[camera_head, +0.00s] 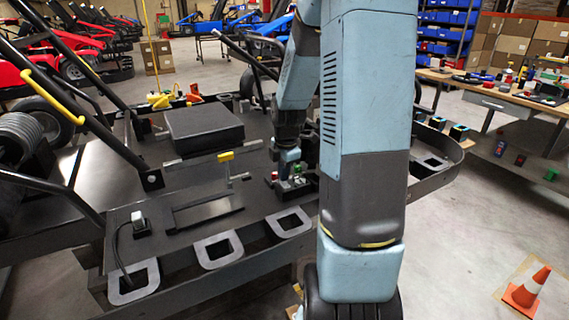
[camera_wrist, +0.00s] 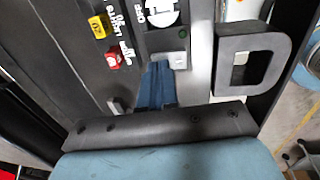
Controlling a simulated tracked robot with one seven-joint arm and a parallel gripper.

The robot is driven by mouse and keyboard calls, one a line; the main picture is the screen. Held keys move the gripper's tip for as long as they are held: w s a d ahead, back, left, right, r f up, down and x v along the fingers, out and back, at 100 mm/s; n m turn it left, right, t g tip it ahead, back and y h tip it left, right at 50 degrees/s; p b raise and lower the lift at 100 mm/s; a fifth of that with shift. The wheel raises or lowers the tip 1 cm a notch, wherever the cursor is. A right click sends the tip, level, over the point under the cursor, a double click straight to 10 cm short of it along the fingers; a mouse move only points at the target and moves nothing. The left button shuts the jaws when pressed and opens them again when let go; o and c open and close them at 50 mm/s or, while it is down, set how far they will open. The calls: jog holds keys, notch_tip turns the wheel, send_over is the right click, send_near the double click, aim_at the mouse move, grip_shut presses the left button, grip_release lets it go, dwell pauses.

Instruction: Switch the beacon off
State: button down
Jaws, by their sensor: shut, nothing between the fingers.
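My gripper (camera_wrist: 158,70) is shut and empty, its blue fingers pointing at a dark control panel (camera_wrist: 140,75). The fingertips are close beside a light grey switch plate (camera_wrist: 178,60); I cannot tell whether they touch it. A small green spot (camera_wrist: 183,33) shows beyond that plate. A yellow switch (camera_wrist: 98,27) and a red switch (camera_wrist: 112,60) sit to the left, beside white lettering. A white round emblem (camera_wrist: 162,10) is at the top edge. In the head view my gripper (camera_head: 288,165) is low over the kart's panel, partly hiding it. I cannot make out the beacon.
A grey loop-shaped bracket (camera_wrist: 248,58) stands right of the panel in the wrist view. In the head view a black box (camera_head: 203,130) and a yellow-topped lever (camera_head: 226,157) stand left of my gripper. An orange cone (camera_head: 527,287) is on the floor at right.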

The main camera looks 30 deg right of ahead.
aim_at(286, 185)
jog(key=shift+f, duration=0.45)
jog(key=shift+w+d, duration=0.1)
jog(key=shift+d, duration=0.05)
jog(key=shift+f, duration=0.1)
jog(key=shift+s+a, duration=0.2)
jog(key=shift+s, duration=0.6)
jog(key=shift+r, duration=0.25)
notch_tip(286, 185, up, 14)
jog(key=s, duration=0.1)
jog(key=shift+s+f, duration=0.15)
jog(key=shift+s, duration=0.2)
jog(key=shift+w+d, duration=0.1)
jog(key=shift+w, duration=0.05)
dwell(0.4)
jog(key=shift+w, duration=0.6)
